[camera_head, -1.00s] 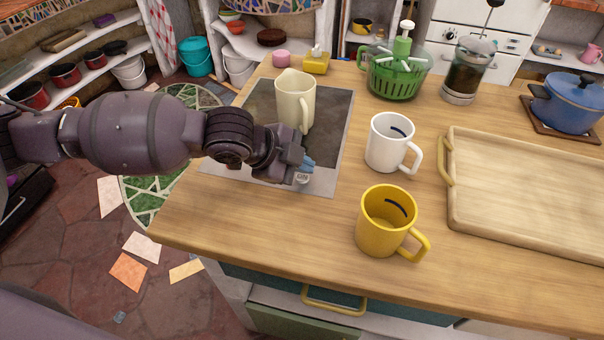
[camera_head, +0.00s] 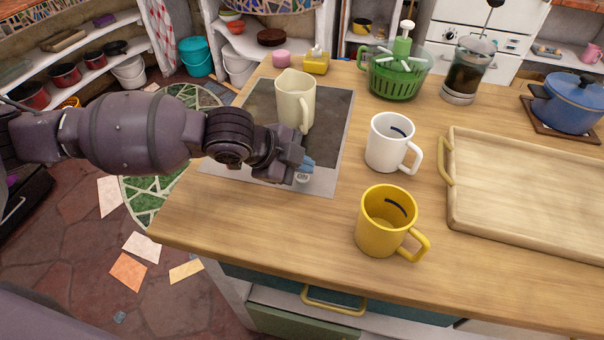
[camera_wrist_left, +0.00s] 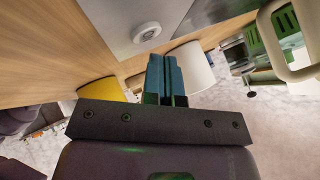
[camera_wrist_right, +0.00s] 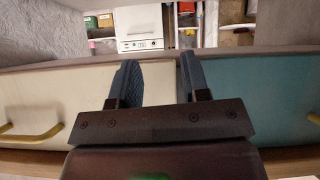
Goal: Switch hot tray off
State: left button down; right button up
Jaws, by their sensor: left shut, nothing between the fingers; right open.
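The hot tray (camera_head: 322,178) is a flat dark plate with a light grey border, set on the wooden counter. A cream jug (camera_head: 295,101) stands on it. Its small round knob (camera_head: 303,178) is on the near border strip. The knob also shows in the left wrist view (camera_wrist_left: 146,32), clear of the fingers. My left gripper (camera_head: 308,163) is shut and empty, its blue fingertips just above the knob in the head view; contact cannot be told. My right gripper (camera_wrist_right: 158,80) is open and empty, facing drawer fronts below the counter edge.
A white mug (camera_head: 388,146) and a yellow mug (camera_head: 378,232) stand right of the hot tray. A wooden serving tray (camera_head: 452,215) lies further right. A green salad spinner (camera_head: 396,78) and a French press (camera_head: 462,80) stand behind. The counter's near left corner is bare.

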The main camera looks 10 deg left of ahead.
pick_arm(q)
jog(key=shift+f, duration=0.2)
jog(key=shift+f, duration=0.3)
jog(key=shift+f, duration=0.15)
dwell(0.7)
jog(key=shift+r+p, duration=0.7)
jog(key=shift+f, duration=0.1)
